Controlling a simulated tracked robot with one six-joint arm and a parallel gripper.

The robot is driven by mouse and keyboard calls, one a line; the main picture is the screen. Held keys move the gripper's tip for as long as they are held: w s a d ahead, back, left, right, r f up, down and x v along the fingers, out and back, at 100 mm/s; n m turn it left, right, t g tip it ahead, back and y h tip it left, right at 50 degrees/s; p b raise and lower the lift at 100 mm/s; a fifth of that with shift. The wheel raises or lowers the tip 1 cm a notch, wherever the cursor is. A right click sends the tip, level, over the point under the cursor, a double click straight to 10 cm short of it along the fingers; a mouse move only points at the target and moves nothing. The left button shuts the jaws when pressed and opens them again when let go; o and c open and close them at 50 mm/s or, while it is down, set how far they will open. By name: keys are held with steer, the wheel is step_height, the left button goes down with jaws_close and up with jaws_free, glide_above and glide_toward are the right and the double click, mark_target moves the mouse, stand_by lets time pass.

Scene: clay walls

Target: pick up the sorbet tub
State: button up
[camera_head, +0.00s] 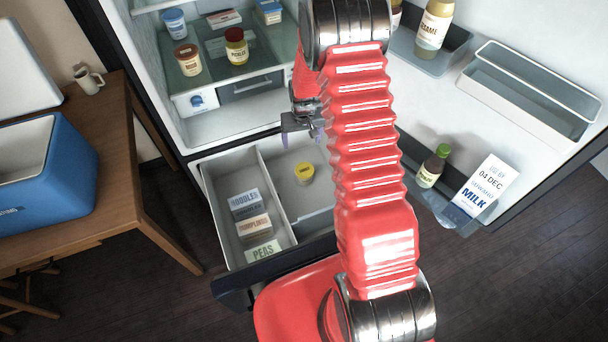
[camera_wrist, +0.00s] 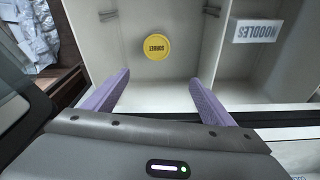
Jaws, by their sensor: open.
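The sorbet tub (camera_head: 304,172) has a yellow lid and a pale body. It stands upright in the right compartment of the pulled-out freezer drawer (camera_head: 222,203). In the wrist view the tub (camera_wrist: 156,47) shows its lid, marked SORBET, from above, beyond and between my fingertips. My gripper (camera_wrist: 158,80) is open with two purple fingers spread apart and nothing between them. In the head view my gripper (camera_head: 302,132) is above the drawer, above and behind the tub, and partly hidden by my red arm.
Boxes marked NOODLES (camera_head: 245,204), dumplings (camera_head: 254,228) and PEAS (camera_head: 263,251) lie in the left compartment, beyond a divider. Fridge shelves hold a pickle jar (camera_head: 237,47) above. The open door holds a milk carton (camera_head: 487,187). A wooden table with a blue cooler (camera_head: 62,176) stands left.

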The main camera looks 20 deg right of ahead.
glide_above(305, 170)
steer(key=s, duration=0.2)
step_height(305, 170, down, 8)
steer(key=shift+w+a+f, duration=0.15)
steer(key=shift+w+a, duration=0.1)
steer(key=shift+w+d+f, duration=0.1)
steer(key=shift+w+f, duration=0.05)
steer(key=shift+f, duration=1.25)
steer(key=shift+w+a+f, duration=0.1)
steer(key=shift+w+f, duration=0.1)
steer(key=shift+f, duration=1.25)
steer(key=shift+w+d+f, duration=0.1)
steer(key=shift+w+f, duration=0.05)
steer(key=shift+f, duration=1.25)
steer(key=shift+w+d+f, duration=0.1)
steer(key=shift+w+f, duration=0.1)
steer(key=shift+f, duration=1.1)
steer(key=shift+w+f, duration=0.15)
steer(key=shift+f, duration=1.1)
steer(key=shift+c, duration=0.7)
steer(key=c, duration=1)
